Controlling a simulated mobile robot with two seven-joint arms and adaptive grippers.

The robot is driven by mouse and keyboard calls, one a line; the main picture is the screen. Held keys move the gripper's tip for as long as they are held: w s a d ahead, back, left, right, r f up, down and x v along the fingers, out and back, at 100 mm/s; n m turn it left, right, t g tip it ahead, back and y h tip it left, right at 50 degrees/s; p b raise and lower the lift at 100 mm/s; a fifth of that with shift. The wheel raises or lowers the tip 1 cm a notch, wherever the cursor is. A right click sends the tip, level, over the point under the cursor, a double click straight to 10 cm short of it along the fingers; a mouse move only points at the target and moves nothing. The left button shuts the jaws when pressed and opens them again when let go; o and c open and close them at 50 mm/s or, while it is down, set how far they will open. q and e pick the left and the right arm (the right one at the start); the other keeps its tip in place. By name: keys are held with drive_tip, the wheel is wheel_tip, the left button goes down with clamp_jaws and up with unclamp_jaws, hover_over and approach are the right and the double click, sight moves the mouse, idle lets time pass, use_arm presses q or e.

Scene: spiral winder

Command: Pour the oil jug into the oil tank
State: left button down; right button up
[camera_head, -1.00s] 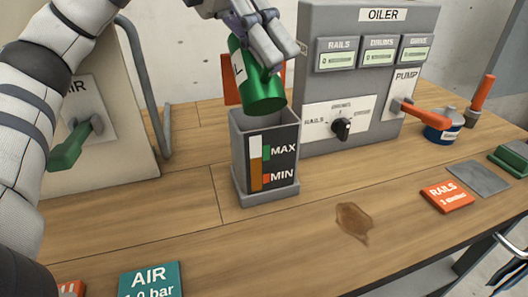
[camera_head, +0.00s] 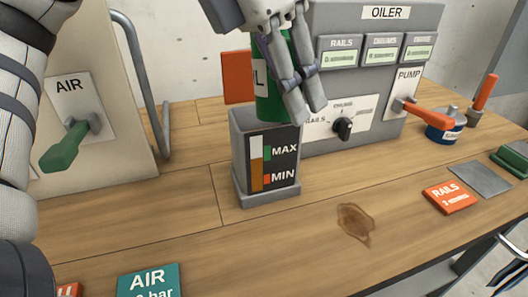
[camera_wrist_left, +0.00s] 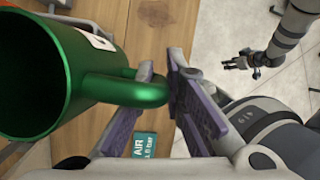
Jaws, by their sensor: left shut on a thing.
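The green oil jug (camera_head: 268,100) is near upright, its lower end at or just above the open top of the grey oil tank (camera_head: 240,160). I cannot tell if they touch. The tank's front gauge shows an orange level between MIN and MAX. My left gripper (camera_head: 305,100) is shut on the jug's handle and covers the jug's right side. In the left wrist view the jug (camera_wrist_left: 85,75) shows its wide mouth and dark green inside, with the handle between my left fingers (camera_wrist_left: 160,95). My right gripper (camera_wrist_left: 240,62) is small there, over the floor, its fingers apparently apart.
The grey oiler panel (camera_head: 375,25) stands right behind the tank, with a red pump lever (camera_head: 428,114). An orange-red plate (camera_head: 237,77) is behind the jug. An air panel with a green lever (camera_head: 65,147) is at left.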

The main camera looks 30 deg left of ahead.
use_arm(q)
drive_tip(key=shift+w+a+f+t+y, duration=0.15)
drive_tip(key=shift+a+f+t+y, duration=0.05)
drive_tip(key=shift+f+t+y, duration=0.25)
drive_tip(key=shift+w+a+f+t+y, duration=0.2)
drive_tip(key=shift+f+t+y, duration=0.15)
drive_tip(key=shift+f+y, duration=0.2)
drive_tip(key=shift+r, duration=3.05)
drive_tip(key=shift+f, duration=0.1)
